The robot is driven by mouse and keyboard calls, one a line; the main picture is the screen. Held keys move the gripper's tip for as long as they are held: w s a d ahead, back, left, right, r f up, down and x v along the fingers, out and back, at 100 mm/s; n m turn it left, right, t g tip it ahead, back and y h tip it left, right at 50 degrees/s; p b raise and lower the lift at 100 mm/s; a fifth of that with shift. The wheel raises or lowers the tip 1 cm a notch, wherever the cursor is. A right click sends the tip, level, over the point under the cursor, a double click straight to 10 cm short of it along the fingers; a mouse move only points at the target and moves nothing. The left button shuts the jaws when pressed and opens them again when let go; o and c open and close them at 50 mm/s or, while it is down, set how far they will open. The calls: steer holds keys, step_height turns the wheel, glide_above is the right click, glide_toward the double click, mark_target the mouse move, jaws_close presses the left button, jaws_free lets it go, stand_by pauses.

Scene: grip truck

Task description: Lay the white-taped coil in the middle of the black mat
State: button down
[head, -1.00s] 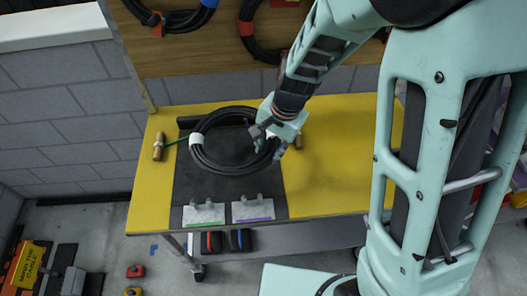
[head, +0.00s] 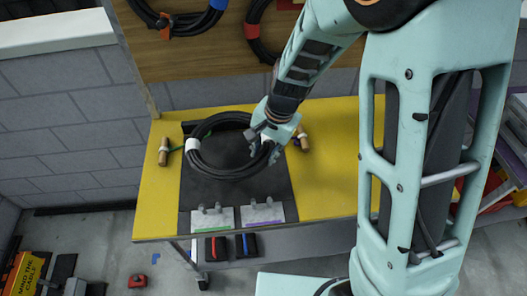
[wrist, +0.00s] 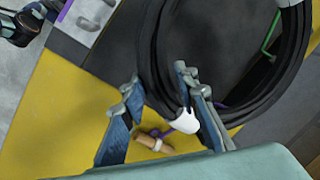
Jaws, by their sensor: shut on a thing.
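The white-taped coil (head: 222,175) is a ring of black cable over the back part of the black mat (head: 245,198). Its white tape (head: 193,147) faces left in the head view. My gripper (head: 268,148) is shut on the coil's right side. In the wrist view my gripper (wrist: 160,100) has the black strands of the coil (wrist: 160,50) between its fingers, and a white band (wrist: 212,128) shows beside the right finger. I cannot tell whether the coil touches the mat. The fingers partly hide the coil's right side.
The yellow table (head: 330,185) carries a wooden handle with green cord (head: 165,152) on the left and another handle (head: 303,138) on the right. Two pale plates with clips (head: 213,218) (head: 262,211) lie at the mat's front. Other coils (head: 180,20) hang on the board behind.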

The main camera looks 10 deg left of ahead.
steer(key=shift+d+b+x, duration=0.2)
steer(key=shift+b+x, duration=0.8)
steer(key=shift+x, duration=0.25)
steer(key=shift+d+b+x, duration=0.2)
steer(key=shift+b+x, duration=0.85)
steer(key=shift+x, duration=0.25)
steer(key=shift+d+b+x, duration=0.2)
steer(key=shift+b+x, duration=0.8)
steer(key=shift+x, duration=0.25)
steer(key=shift+s+d+f, duration=0.1)
steer(key=shift+s+f, duration=0.1)
steer(key=c, duration=1.4)
jaws_free()
steer(key=shift+f, duration=0.1)
steer(key=shift+c, duration=0.2)
steer(key=shift+s+f, duration=0.1)
steer(key=shift+s, duration=0.05)
steer(key=shift+d+r, duration=0.1)
steer(key=shift+r, duration=0.5)
steer(key=v, duration=1.1)
